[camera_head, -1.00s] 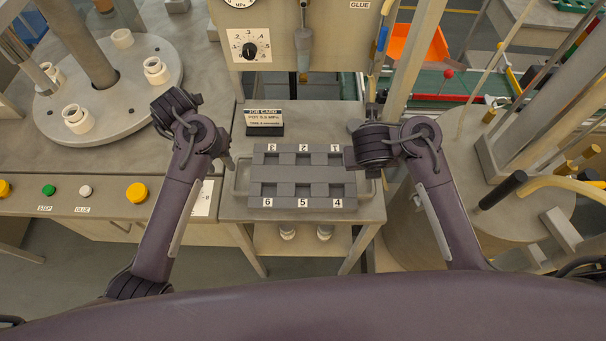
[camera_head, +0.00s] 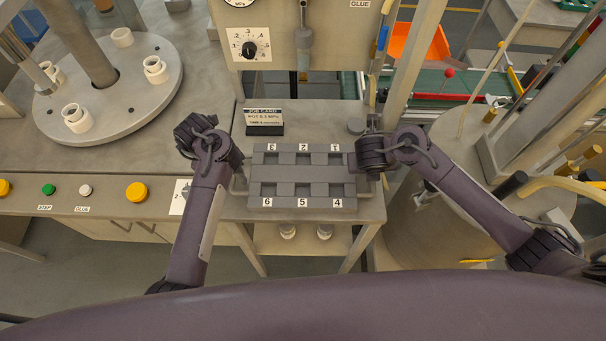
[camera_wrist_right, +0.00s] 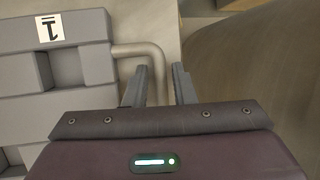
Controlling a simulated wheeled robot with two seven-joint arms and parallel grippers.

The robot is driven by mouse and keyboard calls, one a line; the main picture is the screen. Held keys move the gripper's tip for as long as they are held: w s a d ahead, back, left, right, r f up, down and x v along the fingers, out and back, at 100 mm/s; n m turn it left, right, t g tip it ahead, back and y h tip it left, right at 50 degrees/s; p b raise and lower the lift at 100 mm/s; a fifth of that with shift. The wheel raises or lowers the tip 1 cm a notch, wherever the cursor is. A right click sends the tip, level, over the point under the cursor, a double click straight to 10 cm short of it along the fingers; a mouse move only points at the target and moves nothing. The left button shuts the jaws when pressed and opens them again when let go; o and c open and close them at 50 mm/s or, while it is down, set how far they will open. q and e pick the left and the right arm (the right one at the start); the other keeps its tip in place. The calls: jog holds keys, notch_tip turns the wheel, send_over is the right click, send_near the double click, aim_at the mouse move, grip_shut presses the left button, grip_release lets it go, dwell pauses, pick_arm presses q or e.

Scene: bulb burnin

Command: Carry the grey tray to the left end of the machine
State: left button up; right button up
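The grey tray (camera_head: 302,174) lies on a small table in the head view, with several square pockets numbered 1 to 6 and a bar handle at each end. My left gripper (camera_head: 238,180) is at the tray's left handle; its fingers are mostly hidden by the wrist, so its opening cannot be told. My right gripper (camera_wrist_right: 160,88) is at the right handle (camera_wrist_right: 147,52). In the right wrist view its two fingers are apart, one on each side of the handle bar. The tray's corner with label 1 shows at the left there.
The machine's round table (camera_head: 108,85) with white cups stands at the left, above a front panel with buttons (camera_head: 137,192). A job card (camera_head: 264,122) stands behind the tray. A pressure dial panel (camera_head: 250,45) is at the back. A round drum top is at the right.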

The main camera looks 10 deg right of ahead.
pick_arm(q)
jog(key=c, duration=0.5)
pick_arm(e)
grip_shut()
pick_arm(q)
grip_shut()
jog(key=shift+r, duration=0.1)
pick_arm(e)
jog(key=shift+r, duration=0.1)
